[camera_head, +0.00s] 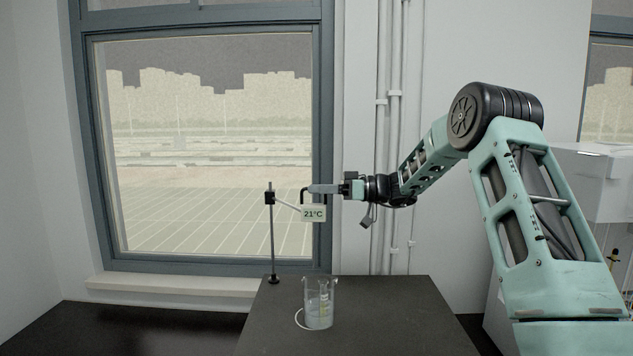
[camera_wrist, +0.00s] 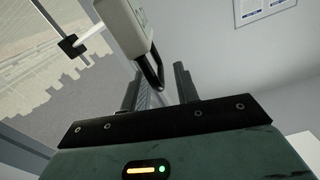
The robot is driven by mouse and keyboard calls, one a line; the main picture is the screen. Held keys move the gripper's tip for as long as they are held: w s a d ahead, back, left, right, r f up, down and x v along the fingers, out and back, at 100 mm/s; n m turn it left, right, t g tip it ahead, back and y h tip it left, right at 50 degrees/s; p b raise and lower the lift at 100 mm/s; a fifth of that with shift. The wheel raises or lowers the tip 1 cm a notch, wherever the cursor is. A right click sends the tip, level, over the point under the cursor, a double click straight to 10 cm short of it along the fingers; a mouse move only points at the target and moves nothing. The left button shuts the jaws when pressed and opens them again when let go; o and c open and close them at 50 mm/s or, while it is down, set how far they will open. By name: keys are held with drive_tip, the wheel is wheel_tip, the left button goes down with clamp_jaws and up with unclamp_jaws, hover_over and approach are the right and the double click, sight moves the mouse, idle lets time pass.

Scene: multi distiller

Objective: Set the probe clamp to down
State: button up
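The probe clamp is a black block (camera_head: 269,197) high on a thin upright rod (camera_head: 272,240). A pale arm joins it to a white display box (camera_head: 314,214) reading 21°C, with a black handle (camera_head: 304,194) beside it. In the wrist view the clamp block (camera_wrist: 71,45), the white box (camera_wrist: 122,25) and the dark looped handle (camera_wrist: 152,68) show. My gripper (camera_head: 315,188) is level with the handle, coming from the right. Its fingers (camera_wrist: 158,85) stand apart, with the handle's end at the gap between them; contact cannot be told.
A glass beaker (camera_head: 318,306) with clear liquid and a smaller vessel inside stands on the dark bench (camera_head: 380,315), below the display box. A window (camera_head: 205,150) is behind the stand. Pipes (camera_head: 395,100) run up the wall. The bench right of the beaker is clear.

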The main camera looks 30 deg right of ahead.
drive_tip(key=shift+w+a, duration=0.25)
drive_tip(key=shift+a, duration=0.15)
clamp_jaws()
wheel_tip(320, 180, down, 14)
drive_tip(key=b, duration=1.9)
drive_tip(key=shift+r+b, duration=0.25)
drive_tip(key=shift+b, duration=0.15)
drive_tip(key=shift+f, duration=0.1)
unclamp_jaws()
drive_tip(key=b+v, duration=0.4)
drive_tip(key=v, duration=1.3)
drive_tip(key=shift+d, duration=0.2)
